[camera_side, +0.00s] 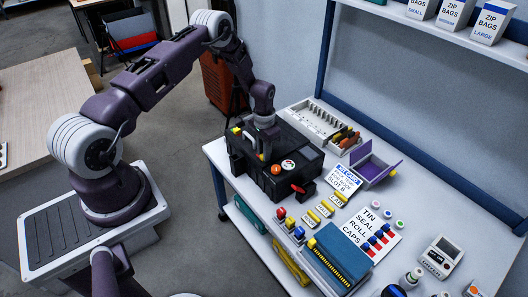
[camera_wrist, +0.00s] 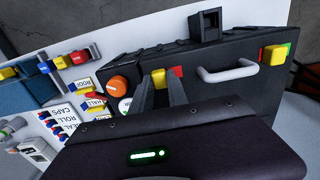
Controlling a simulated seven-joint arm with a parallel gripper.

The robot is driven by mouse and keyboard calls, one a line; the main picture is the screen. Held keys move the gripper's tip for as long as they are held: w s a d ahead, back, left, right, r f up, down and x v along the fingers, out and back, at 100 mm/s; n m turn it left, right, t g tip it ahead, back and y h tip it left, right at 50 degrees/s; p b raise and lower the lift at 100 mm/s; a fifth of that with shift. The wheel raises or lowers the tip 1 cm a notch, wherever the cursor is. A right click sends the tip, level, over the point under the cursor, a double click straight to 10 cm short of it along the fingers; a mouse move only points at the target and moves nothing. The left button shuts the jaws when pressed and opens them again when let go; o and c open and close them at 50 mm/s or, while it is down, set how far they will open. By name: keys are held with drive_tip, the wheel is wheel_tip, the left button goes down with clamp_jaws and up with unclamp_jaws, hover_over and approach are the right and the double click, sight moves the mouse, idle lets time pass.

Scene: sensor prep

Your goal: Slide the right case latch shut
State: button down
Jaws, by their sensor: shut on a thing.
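The black case (camera_side: 247,173) stands closed on the table. In the wrist view its front face (camera_wrist: 215,90) carries two yellow latches and a grey handle (camera_wrist: 228,71). The right case latch (camera_wrist: 158,77) sits left of the handle in this view, with a red patch beside it. My gripper (camera_wrist: 162,84) has its two dark fingers on either side of this latch and is shut on it. The other latch (camera_wrist: 274,55) sits right of the handle, with green beside it. In the side view my gripper (camera_side: 264,152) is at the case and hides the held latch.
An orange knob (camera_wrist: 118,85) is close beside the held latch. A black bracket (camera_wrist: 205,25) stands out from the case. A grey tray (camera_side: 318,122) and an open purple box (camera_side: 372,167) are behind the case. Labels and small coloured parts lie to the right.

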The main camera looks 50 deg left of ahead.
drive_tip(key=shift+a, duration=0.15)
idle(0.4)
drive_tip(key=shift+a, duration=1.25)
drive_tip(key=c, duration=1.3)
unclamp_jaws()
wheel_tip(320, 180, up, 7)
drive_tip(key=shift+r, duration=0.1)
drive_tip(key=shift+d, duration=0.1)
